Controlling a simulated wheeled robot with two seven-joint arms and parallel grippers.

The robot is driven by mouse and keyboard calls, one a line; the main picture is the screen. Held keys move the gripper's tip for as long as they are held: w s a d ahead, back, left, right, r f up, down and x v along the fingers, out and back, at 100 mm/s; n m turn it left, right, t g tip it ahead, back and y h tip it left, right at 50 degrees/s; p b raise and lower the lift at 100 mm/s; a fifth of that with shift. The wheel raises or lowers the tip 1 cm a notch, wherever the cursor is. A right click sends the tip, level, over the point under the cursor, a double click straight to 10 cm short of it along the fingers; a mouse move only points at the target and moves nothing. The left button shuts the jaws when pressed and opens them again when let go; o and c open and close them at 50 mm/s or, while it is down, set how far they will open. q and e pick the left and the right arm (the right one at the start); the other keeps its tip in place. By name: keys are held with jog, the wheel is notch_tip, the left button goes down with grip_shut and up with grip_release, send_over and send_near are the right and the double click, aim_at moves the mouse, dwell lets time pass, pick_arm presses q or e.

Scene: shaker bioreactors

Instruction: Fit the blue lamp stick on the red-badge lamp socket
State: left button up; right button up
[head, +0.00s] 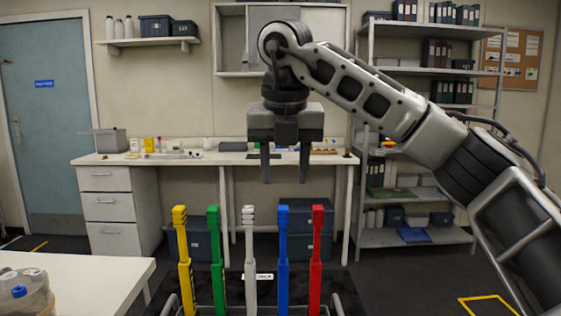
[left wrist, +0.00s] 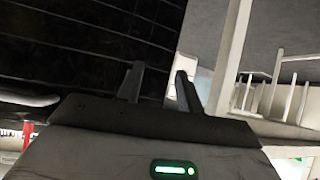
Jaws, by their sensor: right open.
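The blue lamp stick (head: 283,260) stands upright in a row of coloured sticks at the bottom middle of the head view. My right gripper (head: 285,180) is open and empty, pointing down above the blue stick's top and apart from it in the picture. My left gripper (left wrist: 160,72) shows only in the left wrist view. Its two fingers are apart with nothing between them, in front of a dark tiled surface. I cannot make out the red-badge lamp socket in either view.
Yellow (head: 183,262), green (head: 216,262) and white (head: 250,225) sticks stand left of the blue one, and a red stick (head: 315,262) close on its right. A white table (head: 95,280) with a clear vessel (head: 22,290) is at lower left. A bench (head: 215,158) stands behind.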

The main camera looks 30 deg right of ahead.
aim_at(283, 223)
jog(key=x, duration=1.2)
jog(key=shift+f, duration=0.25)
jog(key=shift+x, duration=0.75)
jog(key=shift+c, duration=0.3)
grip_shut()
jog(key=shift+r, duration=0.1)
jog(key=shift+r+p, duration=0.15)
jog(key=shift+p, duration=0.25)
jog(key=shift+r, duration=0.4)
jog(key=shift+r+p, duration=0.25)
jog(key=shift+p, duration=0.15)
